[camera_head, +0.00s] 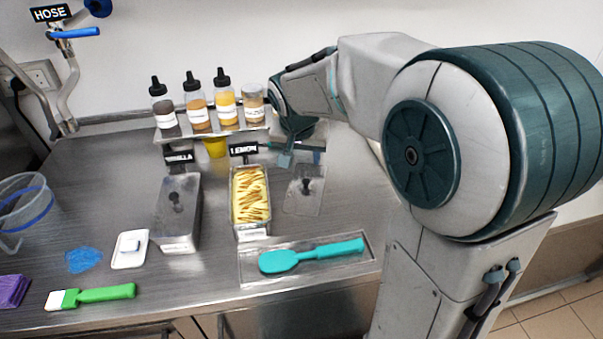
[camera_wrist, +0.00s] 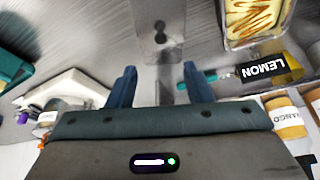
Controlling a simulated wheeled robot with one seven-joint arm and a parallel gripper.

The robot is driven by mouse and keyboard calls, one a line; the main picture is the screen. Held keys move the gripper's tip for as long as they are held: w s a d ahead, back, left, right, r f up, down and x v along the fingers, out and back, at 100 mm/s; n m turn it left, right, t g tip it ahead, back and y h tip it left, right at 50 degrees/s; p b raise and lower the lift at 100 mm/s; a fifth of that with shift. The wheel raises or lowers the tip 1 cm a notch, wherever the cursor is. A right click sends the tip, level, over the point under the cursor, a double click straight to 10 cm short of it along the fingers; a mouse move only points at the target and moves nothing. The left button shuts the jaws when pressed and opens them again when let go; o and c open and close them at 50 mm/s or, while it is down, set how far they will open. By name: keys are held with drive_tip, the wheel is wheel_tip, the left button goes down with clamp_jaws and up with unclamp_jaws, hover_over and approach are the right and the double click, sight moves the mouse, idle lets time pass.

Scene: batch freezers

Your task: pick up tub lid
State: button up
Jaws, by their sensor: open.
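A clear flat tub lid (camera_head: 304,196) with a dark knob lies on the steel counter, right of the lemon tub (camera_head: 250,198). In the wrist view the lid (camera_wrist: 172,14) is at the top centre, with its knob ahead of the fingers. My gripper (camera_head: 287,158) is behind the lid in the head view, partly hidden by my arm. In the wrist view my gripper (camera_wrist: 156,80) is open and empty, its two fingers apart and pointing toward the lid. The lemon tub is uncovered and holds yellow gelato with brown streaks.
The vanilla tub (camera_head: 179,215) stands left of the lemon tub. A tray (camera_head: 360,262) with a teal spatula (camera_head: 312,255) lies in front. Several bottles stand on a raised shelf (camera_head: 205,132) behind, close to my gripper. Small lettered signs stand behind the tubs.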

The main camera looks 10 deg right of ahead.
sight(306, 180)
drive_tip(key=x, duration=0.4)
drive_tip(key=p+x, duration=0.1)
drive_tip(key=x, duration=0.8)
drive_tip(key=shift+w+d+f, duration=0.15)
drive_tip(key=shift+w+f, duration=0.1)
drive_tip(key=shift+w, duration=0.25)
clamp_jaws()
